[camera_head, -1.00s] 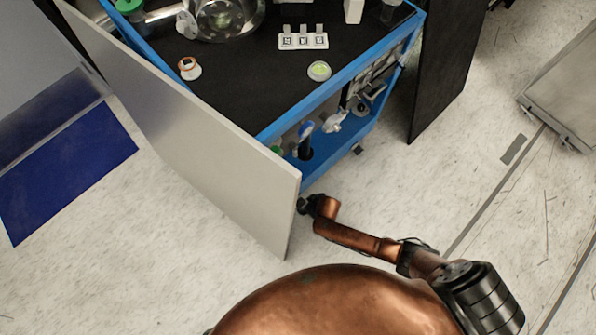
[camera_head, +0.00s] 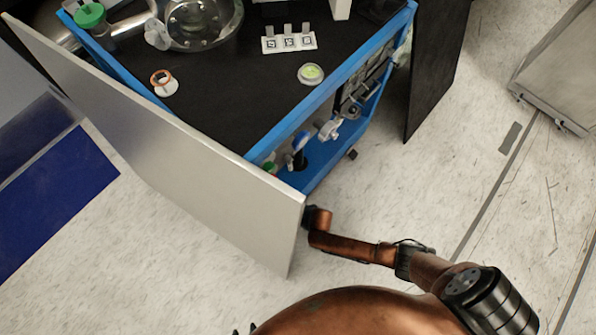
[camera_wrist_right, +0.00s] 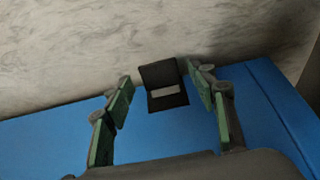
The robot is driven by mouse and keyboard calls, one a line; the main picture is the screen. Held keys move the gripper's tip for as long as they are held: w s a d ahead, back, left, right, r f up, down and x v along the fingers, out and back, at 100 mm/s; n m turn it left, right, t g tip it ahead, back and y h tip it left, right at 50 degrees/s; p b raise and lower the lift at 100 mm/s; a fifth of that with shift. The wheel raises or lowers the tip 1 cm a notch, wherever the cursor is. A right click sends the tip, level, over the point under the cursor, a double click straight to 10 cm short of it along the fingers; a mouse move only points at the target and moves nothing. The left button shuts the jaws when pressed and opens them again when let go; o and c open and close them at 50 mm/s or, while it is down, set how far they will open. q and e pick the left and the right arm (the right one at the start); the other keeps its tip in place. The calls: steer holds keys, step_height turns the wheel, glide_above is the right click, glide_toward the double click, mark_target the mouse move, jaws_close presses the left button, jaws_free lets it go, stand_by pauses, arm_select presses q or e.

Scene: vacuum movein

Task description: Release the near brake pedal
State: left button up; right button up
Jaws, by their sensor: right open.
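The near brake pedal (camera_wrist_right: 163,85) is a dark, flat tab with a pale strip, at the edge of the cart's blue lower frame in the right wrist view. My right gripper (camera_wrist_right: 164,84) is open, its green-padded fingers on either side of the pedal; I cannot tell whether they touch it. In the head view, my right arm reaches in from the lower right, and the white panel (camera_head: 200,165) hides its gripper. Only dark tips of my left gripper (camera_head: 245,329) show at the bottom edge, too little to tell its state.
The blue cart (camera_head: 345,75) has a black top with metal vacuum parts and small fittings. A black panel (camera_head: 438,65) stands behind. Pale floor (camera_head: 410,195) lies open to the right.

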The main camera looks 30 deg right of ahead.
steer(key=shift+c, duration=0.3)
jaws_close()
stand_by(0.5)
